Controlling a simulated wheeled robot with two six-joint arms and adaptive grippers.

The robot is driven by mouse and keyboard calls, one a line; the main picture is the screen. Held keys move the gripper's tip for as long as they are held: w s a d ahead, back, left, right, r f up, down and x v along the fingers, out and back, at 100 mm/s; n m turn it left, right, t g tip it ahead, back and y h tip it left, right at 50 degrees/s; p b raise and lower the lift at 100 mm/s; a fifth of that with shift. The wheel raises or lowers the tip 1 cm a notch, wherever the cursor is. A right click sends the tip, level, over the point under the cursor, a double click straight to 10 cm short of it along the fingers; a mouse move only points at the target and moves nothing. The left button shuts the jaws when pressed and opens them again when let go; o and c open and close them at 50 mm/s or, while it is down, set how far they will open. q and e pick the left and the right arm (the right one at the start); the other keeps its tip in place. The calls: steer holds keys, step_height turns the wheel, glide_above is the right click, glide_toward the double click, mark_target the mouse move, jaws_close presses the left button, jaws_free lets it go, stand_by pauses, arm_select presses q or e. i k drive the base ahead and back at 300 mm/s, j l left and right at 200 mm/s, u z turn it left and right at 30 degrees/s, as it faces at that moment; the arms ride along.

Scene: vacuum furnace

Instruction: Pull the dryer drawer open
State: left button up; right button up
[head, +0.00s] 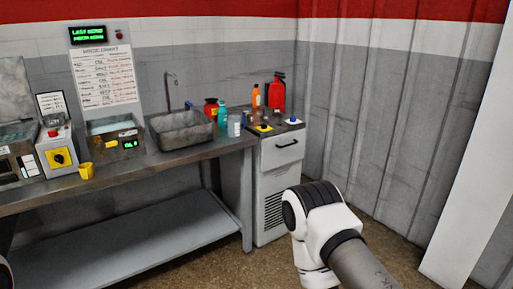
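The dryer is a pale cabinet (261,190) at the right end of the bench in the head view. Neither gripper shows in this view, and nothing is seen touching the handle.
A steel bench (130,175) with a sink (182,129) runs left of the cabinet. Several bottles and a red extinguisher (277,93) stand around the cabinet top. A yellow cup (87,171) sits near the bench edge. A grey wall closes the right; floor is open in front.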

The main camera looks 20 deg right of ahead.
mark_target(278, 150)
steer(key=z, duration=0.9)
steer(key=i+j+u, duration=0.1)
steer(key=i, duration=0.4)
